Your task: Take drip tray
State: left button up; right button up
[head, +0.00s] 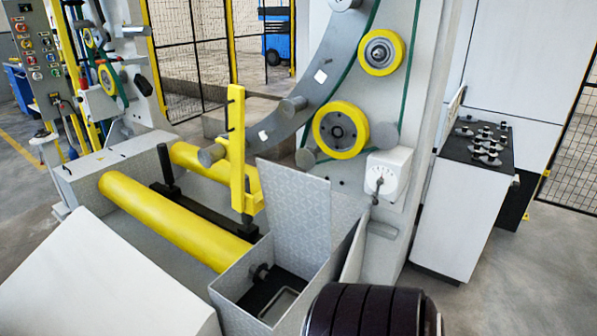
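An open grey metal box (236,291) stands at the bottom centre of the head view, with its tread-patterned lid (293,213) raised. Inside lies a dark, flat, tray-like piece (257,292) with a light rectangular loop on it. This may be the drip tray, but I cannot tell for sure. The box walls hide part of it, and a dark ribbed cylinder stands close to the box's right.
Yellow rollers (172,219) and a yellow upright post (237,150) stand left of the box. A machine column with yellow wheels (341,130) rises behind it. A white cabinet (466,205) with metal parts on top stands right, with open floor (520,290) beside it.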

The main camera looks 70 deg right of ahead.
aim_at(274, 312)
jog(key=k+l, duration=0.15)
jog(key=l, duration=0.5)
jog(key=k+l, duration=0.15)
jog(key=l, duration=0.5)
jog(key=k+l, duration=0.15)
jog(key=l, duration=0.5)
jog(key=k+l, duration=0.15)
jog(key=l, duration=0.5)
jog(key=k+l, duration=0.15)
jog(key=l, duration=0.5)
jog(key=k+l, duration=0.15)
jog(key=l, duration=0.5)
jog(key=k+l, duration=0.15)
jog(key=l, duration=0.5)
jog(key=k+l, duration=0.1)
jog(key=l, duration=0.55)
jog(key=u, duration=0.05)
